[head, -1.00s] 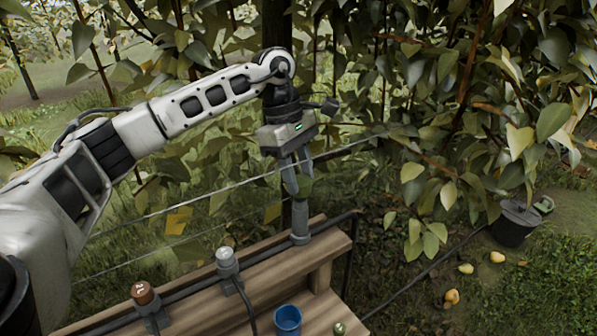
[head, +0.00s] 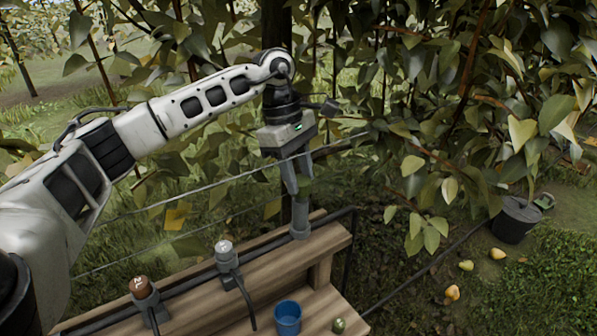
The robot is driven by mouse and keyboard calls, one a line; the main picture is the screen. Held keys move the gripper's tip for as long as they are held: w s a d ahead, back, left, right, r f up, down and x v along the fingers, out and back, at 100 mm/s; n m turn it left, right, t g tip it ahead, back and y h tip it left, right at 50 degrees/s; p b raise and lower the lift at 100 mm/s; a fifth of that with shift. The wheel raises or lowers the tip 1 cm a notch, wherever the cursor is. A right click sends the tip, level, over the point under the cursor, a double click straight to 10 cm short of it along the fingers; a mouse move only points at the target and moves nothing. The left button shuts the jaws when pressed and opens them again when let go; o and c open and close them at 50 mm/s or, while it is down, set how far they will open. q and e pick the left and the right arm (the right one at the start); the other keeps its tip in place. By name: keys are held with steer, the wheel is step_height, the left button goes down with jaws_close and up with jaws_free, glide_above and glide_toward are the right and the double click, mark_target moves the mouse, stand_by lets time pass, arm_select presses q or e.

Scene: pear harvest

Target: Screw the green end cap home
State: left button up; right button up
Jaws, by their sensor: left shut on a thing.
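The green end cap (head: 305,184) shows as a small dark green patch at my left fingertips, mostly hidden by them. A grey upright pipe end (head: 300,217) rises from the wooden bench directly below. My left gripper (head: 303,187) points down in line with this pipe and is shut on the cap. The cap appears to be at the pipe's top; I cannot tell how far it sits on the thread. My right gripper is not in view.
The wooden bench (head: 265,272) carries a brown-topped fitting (head: 140,287), a white-topped fitting (head: 224,248), a blue cup (head: 287,318) and a small green round thing (head: 339,325). Wires and leafy branches surround the arm. A dark bucket (head: 515,220) and yellow pears (head: 452,292) lie right.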

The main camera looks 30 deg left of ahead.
arm_select(q)
steer(key=shift+r+p, duration=0.35)
steer(key=shift+r, duration=0.05)
steer(key=shift+f+b, duration=0.6)
steer(key=shift+f, duration=0.65)
stand_by(2.5)
steer(key=o, duration=1)
steer(key=shift+o, duration=0.2)
steer(key=v, duration=0.7)
steer(key=shift+r+p, duration=0.3)
